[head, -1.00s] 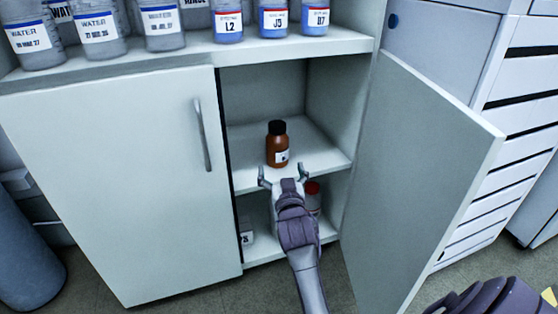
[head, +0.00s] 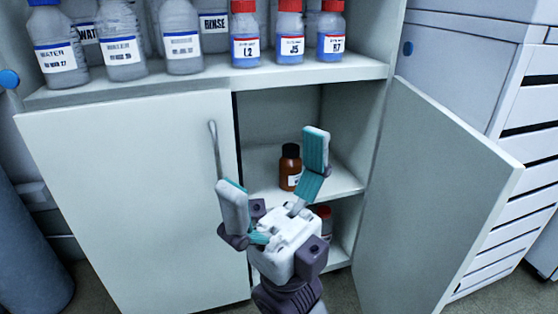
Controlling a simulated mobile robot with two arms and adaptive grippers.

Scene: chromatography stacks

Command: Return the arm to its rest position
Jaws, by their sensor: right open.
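My right gripper (head: 274,171) is open and empty in the head view. It is in front of the open cabinet, with its two teal-padded fingers spread wide and pointing up. A brown bottle with a black cap (head: 290,168) stands upright on the cabinet's middle shelf (head: 338,180), behind the gripper and between its fingers in the picture. The bottle is apart from the gripper, and its lower right part is hidden by a finger. My left gripper is not in view.
The right cabinet door (head: 435,190) stands open; the left door (head: 130,200) is shut. A red-capped bottle (head: 324,217) is on the lower shelf, partly hidden. Several labelled bottles stand on the top shelf (head: 200,82). A drawer unit (head: 465,75) stands at right.

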